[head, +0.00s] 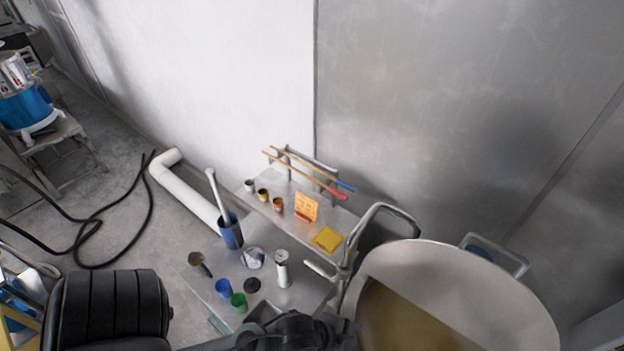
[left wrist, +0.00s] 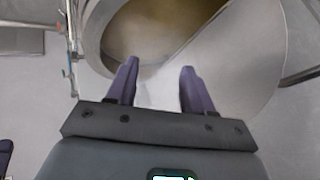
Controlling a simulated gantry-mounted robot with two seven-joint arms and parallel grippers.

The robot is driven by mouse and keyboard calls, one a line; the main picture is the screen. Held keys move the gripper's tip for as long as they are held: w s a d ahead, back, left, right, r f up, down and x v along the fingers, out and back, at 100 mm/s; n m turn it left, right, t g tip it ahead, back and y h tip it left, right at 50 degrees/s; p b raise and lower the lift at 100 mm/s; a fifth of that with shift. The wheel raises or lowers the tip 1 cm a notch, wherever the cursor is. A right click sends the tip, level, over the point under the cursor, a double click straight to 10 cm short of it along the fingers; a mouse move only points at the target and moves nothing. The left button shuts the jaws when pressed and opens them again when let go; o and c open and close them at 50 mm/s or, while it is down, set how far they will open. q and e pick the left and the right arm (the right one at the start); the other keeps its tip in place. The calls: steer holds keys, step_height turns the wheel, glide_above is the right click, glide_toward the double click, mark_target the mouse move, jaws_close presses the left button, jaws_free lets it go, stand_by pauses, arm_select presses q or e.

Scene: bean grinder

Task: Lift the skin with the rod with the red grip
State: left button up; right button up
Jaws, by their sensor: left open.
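Two thin wooden rods lie side by side on the rack at the back of the steel cart in the head view. One has a red grip (head: 338,194), the other a blue grip (head: 346,187). The large round pot (head: 505,307) stands at the lower right with yellow-brown contents (head: 395,318). I cannot tell a skin apart on their surface. My left gripper (left wrist: 158,78) is open and empty in the left wrist view, with the pot (left wrist: 245,55) beyond its fingers. In the head view its fingers are hidden at the bottom edge. My right gripper is not in view.
The cart's shelf holds small cups (head: 263,195), an orange card (head: 306,207) and a yellow packet (head: 326,238). Below are a blue container with a pestle-like tool (head: 230,232), a white cylinder (head: 282,272) and a green cup (head: 239,302). A curved metal handle (head: 375,215) rises beside the pot.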

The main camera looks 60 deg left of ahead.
arm_select(q)
steer(key=a+f+m+t+h+b, duration=0.2)
steer(key=a+f+m+h+b, duration=0.25)
steer(key=f+m, duration=1.2)
steer(key=s+a+f+m+g+h+b, duration=0.1)
steer(key=a+m+g+b, duration=0.1)
steer(key=a+m, duration=0.7)
steer(key=s+a+f+m+g+h+b, duration=0.1)
steer(key=s+a+m+g+b, duration=0.3)
steer(key=a, duration=0.9)
steer(key=w+a+r+m+y+b, duration=0.1)
steer(key=w+a+r+m, duration=0.15)
steer(key=a, duration=0.45)
steer(key=w+a+r+m+y+b, duration=0.1)
steer(key=w+a+r+m, duration=0.1)
steer(key=w+a+r, duration=0.3)
steer(key=m+g+y+b, duration=0.2)
steer(key=m+y+b, duration=0.3)
steer(key=y+b, duration=0.2)
glide_toward(330, 187)
steer(key=f, duration=0.2)
steer(key=w+f, duration=0.1)
steer(key=shift+a, duration=0.35)
step_height(330, 187, down, 4)
steer(key=shift+f+p, duration=0.15)
steer(key=shift+p, duration=0.5)
steer(key=shift+w+f, duration=0.1)
steer(key=shift+f, duration=0.5)
